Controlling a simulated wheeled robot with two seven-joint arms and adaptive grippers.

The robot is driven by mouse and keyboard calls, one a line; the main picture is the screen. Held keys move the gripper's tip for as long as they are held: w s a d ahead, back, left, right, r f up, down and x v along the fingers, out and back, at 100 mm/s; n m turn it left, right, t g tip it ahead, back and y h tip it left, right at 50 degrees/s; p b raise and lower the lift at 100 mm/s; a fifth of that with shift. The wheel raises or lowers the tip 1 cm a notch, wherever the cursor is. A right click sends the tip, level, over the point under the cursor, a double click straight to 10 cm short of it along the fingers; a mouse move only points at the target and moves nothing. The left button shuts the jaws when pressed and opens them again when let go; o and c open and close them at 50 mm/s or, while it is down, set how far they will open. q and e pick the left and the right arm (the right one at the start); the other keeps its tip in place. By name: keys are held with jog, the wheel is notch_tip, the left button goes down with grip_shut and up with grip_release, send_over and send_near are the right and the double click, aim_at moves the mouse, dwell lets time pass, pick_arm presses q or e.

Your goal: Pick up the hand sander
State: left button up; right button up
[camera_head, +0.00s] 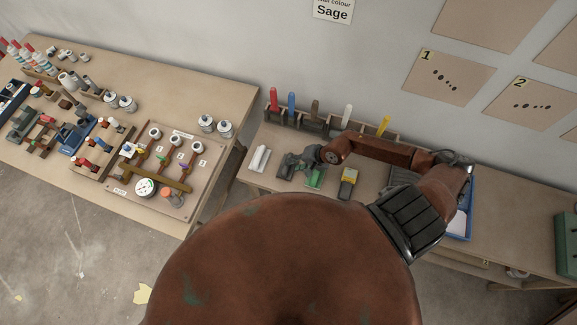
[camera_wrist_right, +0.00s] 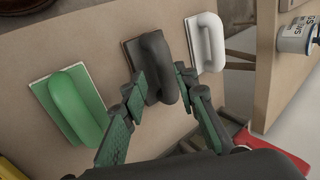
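The hand sander appears to be the dark grey block with an arched handle and a brown base (camera_wrist_right: 156,58), in the middle of the right wrist view. It lies on the table between a green and a white handled tool. My right gripper (camera_wrist_right: 163,84) is open, its two green-padded fingers on either side of the dark handle. I cannot tell if they touch it. My left gripper is not in view.
Close on either side lie the green handled tool (camera_wrist_right: 76,105) and the white handled tool (camera_wrist_right: 206,42). A yellow and black tool (camera_head: 348,183) lies to the right. A wooden rack (camera_head: 311,124) of coloured-handled tools stands behind. A blue tray (camera_head: 471,210) is further right.

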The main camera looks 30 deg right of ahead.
jog(key=w+f, duration=0.1)
jog(key=w+a+f, duration=0.1)
jog(key=w+f, duration=0.1)
jog(key=shift+w, duration=0.1)
jog(key=shift+w+f, duration=0.4)
jog(key=shift+w, duration=0.05)
jog(key=shift+s, duration=0.3)
jog(key=shift+s+r, duration=0.25)
jog(key=shift+s, duration=0.05)
jog(key=shift+w+f, duration=0.2)
jog(key=shift+w, duration=0.1)
jog(key=c, duration=0.5)
jog(key=shift+s+r, duration=0.1)
jog(key=shift+s, duration=0.1)
grip_shut()
jog(key=shift+w, duration=0.1)
jog(key=shift+r, duration=0.4)
notch_tip(320, 180, up, 2)
jog(key=shift+r, duration=0.25)
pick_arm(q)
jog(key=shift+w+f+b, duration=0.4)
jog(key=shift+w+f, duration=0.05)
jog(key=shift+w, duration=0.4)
pick_arm(e)
jog(key=s+d+r, duration=0.2)
jog(key=s+r, duration=0.7)
jog(key=s, duration=0.4)
jog(key=shift+s+d+r, duration=0.3)
jog(key=shift+s+r, duration=0.1)
